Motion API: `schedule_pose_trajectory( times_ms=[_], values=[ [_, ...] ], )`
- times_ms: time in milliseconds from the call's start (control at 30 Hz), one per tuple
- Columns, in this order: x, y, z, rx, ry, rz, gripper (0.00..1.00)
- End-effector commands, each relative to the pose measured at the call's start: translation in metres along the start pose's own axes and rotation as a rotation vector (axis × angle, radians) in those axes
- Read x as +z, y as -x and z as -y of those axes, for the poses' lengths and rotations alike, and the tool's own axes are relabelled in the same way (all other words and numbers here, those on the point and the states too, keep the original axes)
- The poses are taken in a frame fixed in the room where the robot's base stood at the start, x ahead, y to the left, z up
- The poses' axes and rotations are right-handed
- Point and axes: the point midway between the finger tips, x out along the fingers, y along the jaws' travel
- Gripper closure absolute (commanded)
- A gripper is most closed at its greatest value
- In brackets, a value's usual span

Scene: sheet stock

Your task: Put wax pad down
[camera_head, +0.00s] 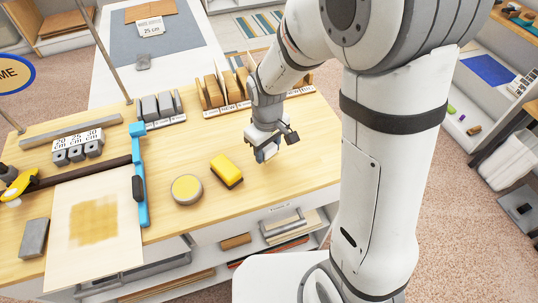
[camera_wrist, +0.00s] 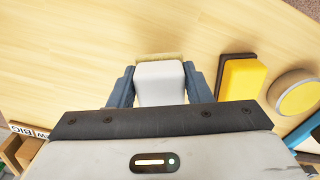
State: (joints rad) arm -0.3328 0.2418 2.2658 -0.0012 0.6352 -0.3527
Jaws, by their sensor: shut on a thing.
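My gripper (camera_head: 266,150) is over the right part of the wooden worktop, to the right of the yellow block. In the wrist view its two blue-grey fingers (camera_wrist: 160,76) are shut on the wax pad (camera_wrist: 160,88), a pale grey-white block with a tan strip along its far edge. In the head view the pad is mostly hidden by the gripper. I cannot tell whether it touches the worktop (camera_head: 300,165) or hangs just above it.
A yellow block with a dark base (camera_head: 226,170) and a round yellow-topped tin (camera_head: 187,189) stand left of my gripper. A blue clamp-like tool (camera_head: 140,175) lies by a board with a yellowish patch (camera_head: 95,225). Upright blocks (camera_head: 225,92) stand behind. The worktop right of my gripper is clear.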

Motion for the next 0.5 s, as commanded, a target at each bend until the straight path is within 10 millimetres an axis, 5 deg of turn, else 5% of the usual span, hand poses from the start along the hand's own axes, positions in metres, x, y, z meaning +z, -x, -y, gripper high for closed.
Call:
schedule_pose_trajectory(
  times_ms=[233, 500],
  values=[
    [0.002, -0.033, -0.002, -0.001, -0.006, 0.004, 0.80],
    [0.001, -0.038, -0.003, 0.000, -0.009, -0.001, 0.80]
  ],
)
